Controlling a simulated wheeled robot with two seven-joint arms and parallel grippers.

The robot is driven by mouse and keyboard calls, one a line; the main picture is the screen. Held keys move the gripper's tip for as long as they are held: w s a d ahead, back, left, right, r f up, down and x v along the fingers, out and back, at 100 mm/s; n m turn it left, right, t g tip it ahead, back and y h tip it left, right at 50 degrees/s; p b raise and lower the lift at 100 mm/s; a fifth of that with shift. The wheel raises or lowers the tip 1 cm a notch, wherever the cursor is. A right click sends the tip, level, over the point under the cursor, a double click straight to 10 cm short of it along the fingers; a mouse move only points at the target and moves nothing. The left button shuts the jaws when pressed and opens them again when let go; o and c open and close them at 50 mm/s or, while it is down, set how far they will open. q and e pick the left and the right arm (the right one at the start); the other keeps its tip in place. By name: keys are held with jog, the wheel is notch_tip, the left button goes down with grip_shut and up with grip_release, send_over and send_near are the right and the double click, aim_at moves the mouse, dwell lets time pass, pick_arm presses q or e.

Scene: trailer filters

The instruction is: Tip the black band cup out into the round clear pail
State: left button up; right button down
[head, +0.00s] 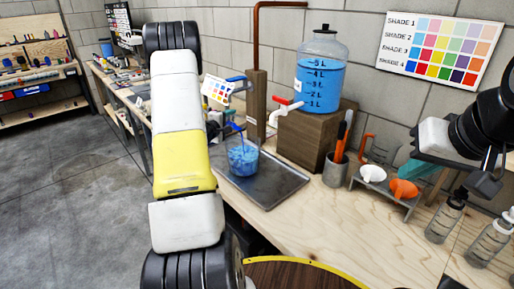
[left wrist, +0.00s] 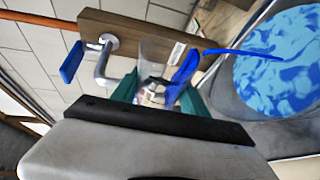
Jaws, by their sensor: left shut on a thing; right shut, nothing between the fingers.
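The round clear pail (head: 243,160) holds blue liquid and stands on a grey metal tray (head: 287,181); it also shows at the right of the left wrist view (left wrist: 290,65). My left gripper (left wrist: 160,95) has teal fingers shut on a clear cup (left wrist: 153,52) with a dark band, beside the pail. In the head view my left arm hides most of this gripper. My right gripper (head: 407,168) is shut and empty above the funnel rack.
A large jar (head: 320,75) of blue liquid stands on a wooden block (head: 308,137) behind the tray. A tool cup (head: 336,171), an orange funnel (head: 404,189), a white funnel (head: 372,173) and bottles (head: 446,216) stand at right. The bench front is clear.

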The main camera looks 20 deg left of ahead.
aim_at(232, 122)
pick_arm(q)
jog(key=shift+s+d+r+m+t+p, duration=0.1)
jog(key=shift+d+r+m+t+p, duration=0.05)
jog(key=shift+r+m+t, duration=0.3)
jog(key=shift+s+d+r+m+t+p, duration=0.1)
jog(key=shift+d+r+m+t+p, duration=0.1)
jog(key=shift+m, duration=0.35)
dwell(1.5)
jog(key=shift+s+d+f+m+t, duration=0.15)
jog(key=shift+d+f+m+t, duration=0.15)
jog(key=shift+m, duration=0.5)
dwell(0.6)
jog(key=shift+s+d+r+m+t, duration=0.1)
jog(key=shift+d+r+m+t, duration=0.1)
jog(key=shift+m+t, duration=0.15)
jog(key=shift+s+d+r+m+t, duration=0.1)
jog(key=shift+r+m+t, duration=0.1)
jog(key=shift+m, duration=0.25)
dwell(0.6)
jog(key=shift+s+d+r+m+t+h, duration=0.25)
jog(key=shift+d+m+t, duration=0.1)
jog(key=shift+m, duration=0.5)
jog(key=shift+s+d+r+m+t+h, duration=0.2)
jog(key=shift+d+m+t, duration=0.1)
jog(key=shift+m, duration=0.55)
dwell(1.0)
